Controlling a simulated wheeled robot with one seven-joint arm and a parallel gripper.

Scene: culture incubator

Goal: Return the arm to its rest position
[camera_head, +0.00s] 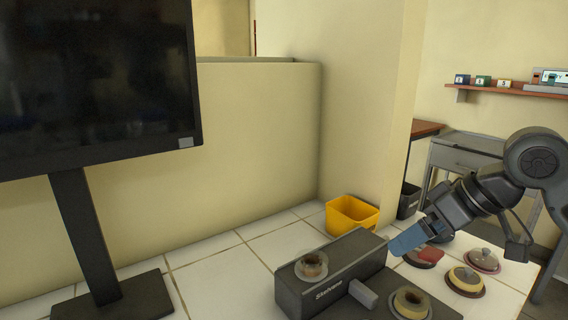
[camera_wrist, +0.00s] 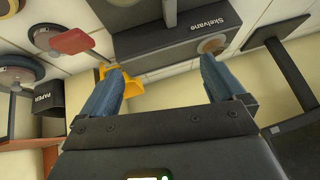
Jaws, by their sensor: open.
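My gripper (camera_head: 408,240) reaches in from the right on my arm, its blue fingers angled down and to the left. The fingers are just right of a dark device (camera_head: 322,292) on the white tiled surface. In the wrist view my gripper (camera_wrist: 162,68) shows two blue fingers spread wide apart, with nothing between them. The dark device (camera_wrist: 165,42) shows beyond the fingertips, with a label on its side. Any contact between fingers and device cannot be told.
A yellow bin (camera_head: 352,216) stands behind the device, with a dark bin (camera_head: 408,203) further right. Round-based items, including one with a pinkish dome (camera_head: 482,259), are below my arm. A black monitor (camera_head: 95,80) stands left. A wall shelf (camera_head: 510,90) is at upper right.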

